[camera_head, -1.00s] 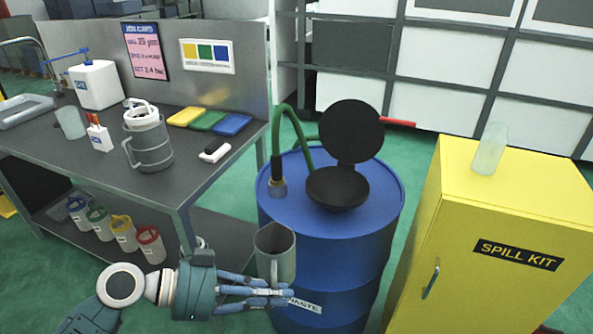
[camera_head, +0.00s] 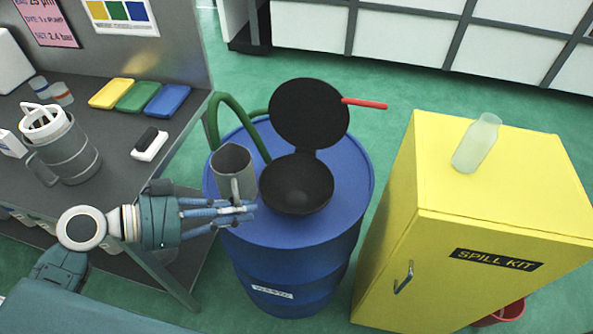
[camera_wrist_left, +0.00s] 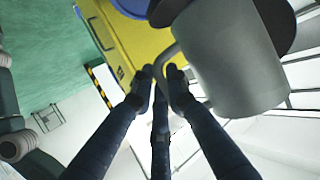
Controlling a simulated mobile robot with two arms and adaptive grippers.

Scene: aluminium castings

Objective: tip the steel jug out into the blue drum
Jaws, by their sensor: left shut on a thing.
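The steel jug (camera_head: 232,163) is a grey metal cup with a handle, held nearly upright. My left gripper (camera_head: 246,208) is shut on its handle. In the left wrist view the jug (camera_wrist_left: 228,58) fills the upper right, and my left fingers (camera_wrist_left: 160,82) close around the handle. The blue drum (camera_head: 335,222) stands behind and right of the gripper. Its black funnel (camera_head: 297,183) has its round lid (camera_head: 310,114) open. The jug is just left of the funnel, over the drum's left side. What is in the jug is hidden. My right gripper is not in view.
A green hose (camera_head: 213,120) curves up behind the jug on the drum. The yellow spill kit cabinet (camera_head: 480,220) stands to the right, with a translucent bottle (camera_head: 476,143) on top. The grey bench (camera_head: 120,165) at left holds a grey canister (camera_head: 65,150) and coloured trays.

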